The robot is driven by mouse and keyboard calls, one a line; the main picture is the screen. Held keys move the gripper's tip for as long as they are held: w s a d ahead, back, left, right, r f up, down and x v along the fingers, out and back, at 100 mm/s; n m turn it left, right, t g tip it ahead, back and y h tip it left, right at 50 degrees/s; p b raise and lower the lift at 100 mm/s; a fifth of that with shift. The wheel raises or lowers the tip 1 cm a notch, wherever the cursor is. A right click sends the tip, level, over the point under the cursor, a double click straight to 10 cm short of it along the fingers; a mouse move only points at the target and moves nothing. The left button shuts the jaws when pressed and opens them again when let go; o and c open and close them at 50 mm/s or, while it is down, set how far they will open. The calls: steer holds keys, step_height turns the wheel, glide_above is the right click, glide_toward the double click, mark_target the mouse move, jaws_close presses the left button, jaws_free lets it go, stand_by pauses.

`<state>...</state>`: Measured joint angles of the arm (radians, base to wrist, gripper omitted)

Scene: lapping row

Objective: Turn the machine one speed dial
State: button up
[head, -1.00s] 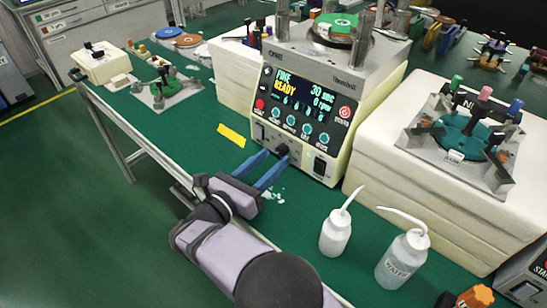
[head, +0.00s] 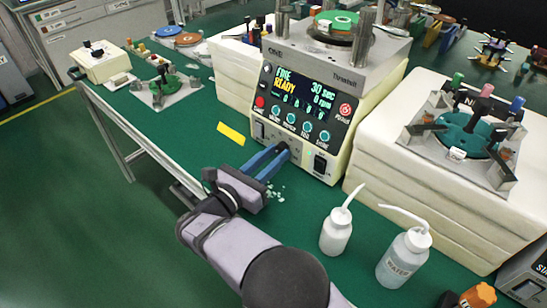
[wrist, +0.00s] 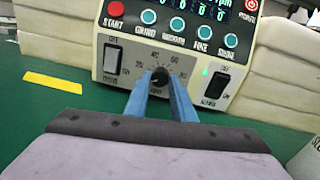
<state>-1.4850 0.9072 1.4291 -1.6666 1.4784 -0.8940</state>
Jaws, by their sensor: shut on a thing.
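Machine one (head: 300,100) is a cream box with a dark front panel, lit screen reading FINE READY, 30 sec and 0 rpm. Its speed dial (wrist: 159,75) is a small black knob low on the front, between two rocker switches, with a number scale around it. My gripper (head: 277,152) has two blue fingers reaching the dial from the front. In the wrist view the fingers (wrist: 160,85) stand on either side of the knob, shut on it. The knob's lower part is hidden by the fingers.
A white squeeze bottle (head: 335,232) and a WATER bottle (head: 404,258) stand right of my arm. A yellow strip (head: 231,133) and small pale bits (head: 276,191) lie on the green bench. A stack of cream slabs (head: 400,190) stands to the right.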

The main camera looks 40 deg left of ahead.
steer(key=shift+f+m+b, duration=0.25)
steer(key=shift+m+b, duration=0.5)
steer(key=shift+m, duration=0.35)
steer(key=shift+r+m+b, duration=0.2)
steer(key=shift+m+b, duration=0.1)
steer(key=shift+m, duration=0.3)
steer(key=o, duration=1.1)
steer(key=shift+c, duration=0.2)
steer(key=shift+s, duration=0.1)
steer(key=shift+s+d, duration=0.1)
steer(key=shift+s, duration=3.45)
